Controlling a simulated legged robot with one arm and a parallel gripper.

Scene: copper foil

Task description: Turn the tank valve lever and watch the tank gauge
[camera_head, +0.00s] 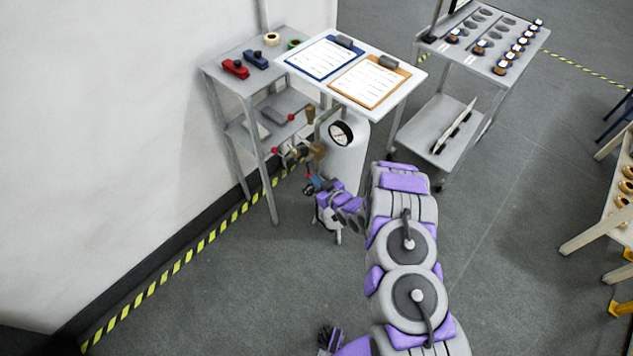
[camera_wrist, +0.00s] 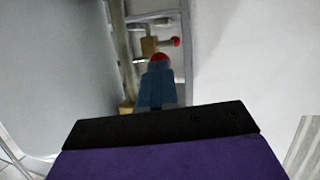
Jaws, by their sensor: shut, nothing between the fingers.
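A white tank (camera_head: 345,163) stands under the clipboard table, with a round white-faced gauge (camera_head: 341,133) on it. The gauge has a dark needle, but its reading is too small to tell. Brass valve fittings (camera_head: 317,151) sit left of the tank, with red-knobbed levers near them, one red knob (camera_head: 277,150) pointing left. My gripper (camera_head: 311,184) is low in front of the fittings, shut and empty. In the wrist view my blue-grey fingers (camera_wrist: 157,82) point at a red knob (camera_wrist: 159,57) just beyond their tips. Whether they touch it I cannot tell.
A grey shelf (camera_head: 236,64) with red and blue items stands left against the wall. A table with two clipboards (camera_head: 368,83) overhangs the tank. A grey cart (camera_head: 427,134) is to the right. Floor at front left is clear.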

